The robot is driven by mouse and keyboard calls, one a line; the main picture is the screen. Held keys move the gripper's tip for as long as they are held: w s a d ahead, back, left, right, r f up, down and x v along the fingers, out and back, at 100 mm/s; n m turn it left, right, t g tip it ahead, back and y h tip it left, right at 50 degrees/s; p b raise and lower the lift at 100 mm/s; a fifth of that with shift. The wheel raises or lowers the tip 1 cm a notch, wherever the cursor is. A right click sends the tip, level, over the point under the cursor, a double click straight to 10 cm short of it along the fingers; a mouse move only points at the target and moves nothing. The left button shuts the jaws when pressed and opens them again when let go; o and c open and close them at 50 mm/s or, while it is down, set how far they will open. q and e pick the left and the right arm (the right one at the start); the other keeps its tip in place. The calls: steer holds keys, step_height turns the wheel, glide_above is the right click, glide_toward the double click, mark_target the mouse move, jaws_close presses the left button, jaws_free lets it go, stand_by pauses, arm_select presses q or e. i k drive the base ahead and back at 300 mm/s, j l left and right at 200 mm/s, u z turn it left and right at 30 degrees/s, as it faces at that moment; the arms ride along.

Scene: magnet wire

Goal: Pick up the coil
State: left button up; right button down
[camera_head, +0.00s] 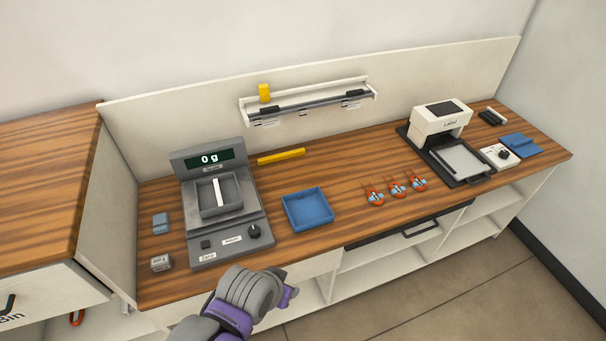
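Three orange-red coils with pale blue parts lie in a row on the wooden counter, right of centre: a left coil (375,196), a middle coil (397,188) and a right coil (418,183). My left gripper (287,295), grey and purple, comes in from the bottom left and is in front of the counter's front edge, below the blue tray. It is well apart from the coils. Its fingers are mostly hidden by its own wrist, so I cannot see whether they are open. My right gripper is not in view.
A grey scale (232,246) reading 0 g stands at the left, with a blue tray (308,222) beside it. A white label printer (440,122) stands right of the coils. A wall shelf (310,101) is behind. Counter between tray and coils is clear.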

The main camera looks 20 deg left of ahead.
mark_target(376, 198)
steer(key=u, duration=1.6)
steer(key=z, duration=1.4)
steer(key=i+l, duration=0.1)
steer(key=l, duration=0.25)
steer(key=i+l, duration=0.15)
steer(key=l, duration=0.15)
steer(key=i+l+u, duration=0.1)
steer(key=l+u, duration=0.2)
steer(key=u, duration=0.2)
steer(key=l+u, duration=0.3)
steer(key=u, duration=0.95)
